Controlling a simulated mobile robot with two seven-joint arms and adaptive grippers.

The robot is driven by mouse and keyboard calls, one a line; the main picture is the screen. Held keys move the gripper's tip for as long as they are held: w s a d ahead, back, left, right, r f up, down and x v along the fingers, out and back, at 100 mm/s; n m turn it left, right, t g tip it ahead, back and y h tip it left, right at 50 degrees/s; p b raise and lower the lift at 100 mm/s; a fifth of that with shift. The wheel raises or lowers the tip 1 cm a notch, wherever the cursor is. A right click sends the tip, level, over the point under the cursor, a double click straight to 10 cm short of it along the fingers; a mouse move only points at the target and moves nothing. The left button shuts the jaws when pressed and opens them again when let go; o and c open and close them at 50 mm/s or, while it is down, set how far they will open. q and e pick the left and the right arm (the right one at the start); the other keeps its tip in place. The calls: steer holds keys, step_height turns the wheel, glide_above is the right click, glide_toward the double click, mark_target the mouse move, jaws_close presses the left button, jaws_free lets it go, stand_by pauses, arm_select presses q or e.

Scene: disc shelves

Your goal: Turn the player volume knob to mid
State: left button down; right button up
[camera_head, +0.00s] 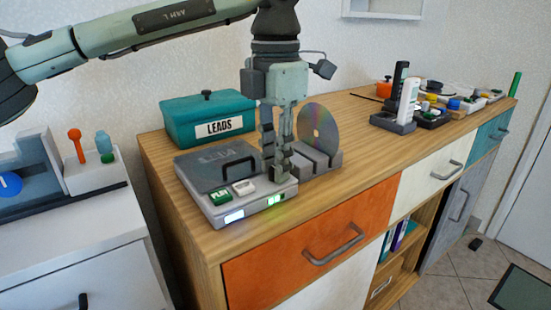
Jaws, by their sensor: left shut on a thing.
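The player (250,209) is a grey box with a dark lid (212,160) on the wooden cabinet top. Its front shows a lit white panel and a lit green panel, with a green button (220,197) and a white button (244,187) on top. My left gripper (277,177) points straight down over the right end of the player. Its fingers are shut at the player's top, where they hide the volume knob. My right gripper is not in view.
A disc (318,127) stands upright in a grey rack (322,160) just right of the gripper. A teal LEADS box (208,118) is behind the player. Dark and white stands (402,108) and small items are farther right. Bare wood lies between.

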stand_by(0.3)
arm_select(q)
steer(key=c, duration=1.4)
jaws_free()
steer(key=shift+o, duration=0.2)
step_height(320, 180, up, 12)
